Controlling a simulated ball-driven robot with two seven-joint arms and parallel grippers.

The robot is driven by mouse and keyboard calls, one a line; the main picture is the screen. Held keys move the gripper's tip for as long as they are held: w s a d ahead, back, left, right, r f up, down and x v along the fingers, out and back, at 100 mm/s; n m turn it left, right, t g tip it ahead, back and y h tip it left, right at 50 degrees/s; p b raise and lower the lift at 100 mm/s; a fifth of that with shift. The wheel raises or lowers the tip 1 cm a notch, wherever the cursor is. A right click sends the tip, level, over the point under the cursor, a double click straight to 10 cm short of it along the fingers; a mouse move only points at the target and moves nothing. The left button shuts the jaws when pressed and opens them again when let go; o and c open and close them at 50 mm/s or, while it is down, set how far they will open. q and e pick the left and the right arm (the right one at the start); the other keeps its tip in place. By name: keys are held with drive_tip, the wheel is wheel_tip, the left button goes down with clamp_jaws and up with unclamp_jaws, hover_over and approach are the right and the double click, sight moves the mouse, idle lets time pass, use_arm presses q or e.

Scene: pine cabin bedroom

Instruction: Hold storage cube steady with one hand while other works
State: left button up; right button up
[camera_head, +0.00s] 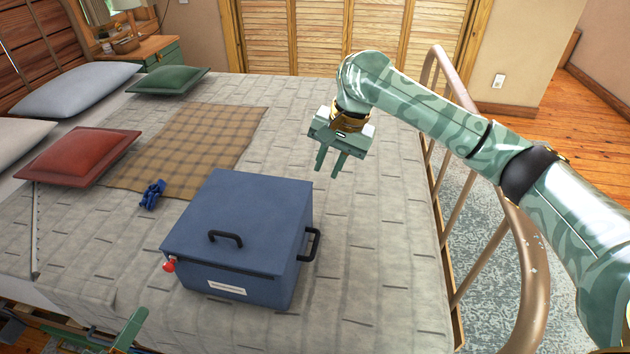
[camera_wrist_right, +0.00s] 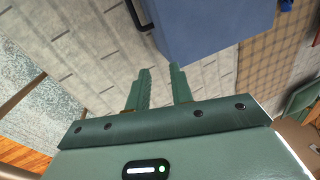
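The blue storage cube (camera_head: 245,215) sits on the bed with its lid closed. It has a black handle (camera_head: 226,239) on the lid, a dark side handle (camera_head: 310,244), a red knob (camera_head: 169,266) and a white label (camera_head: 227,288). My right gripper (camera_head: 328,172) is open and empty above the bed, to the right of and behind the cube. In the right wrist view, its parted fingers (camera_wrist_right: 160,88) point toward the bed near the cube (camera_wrist_right: 205,25). My left gripper (camera_head: 128,332) shows only partly at the bottom left, apart from the cube; its opening is unclear.
A small dark-blue object (camera_head: 153,194) lies on the plaid blanket's edge (camera_head: 195,145) left of the cube. Red (camera_head: 80,155) and green (camera_head: 168,79) pillows lie farther back. A metal bed rail (camera_head: 530,270) runs along the right. The quilt right of the cube is clear.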

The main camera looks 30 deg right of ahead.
drive_tip(key=n+g+h, duration=0.1)
drive_tip(key=g+h, duration=0.1)
hover_over(315, 243)
wheel_tip(315, 243, down, 16)
drive_tip(key=shift+f, duration=0.1)
clamp_jaws()
use_arm(q)
drive_tip(key=shift+o, duration=0.7)
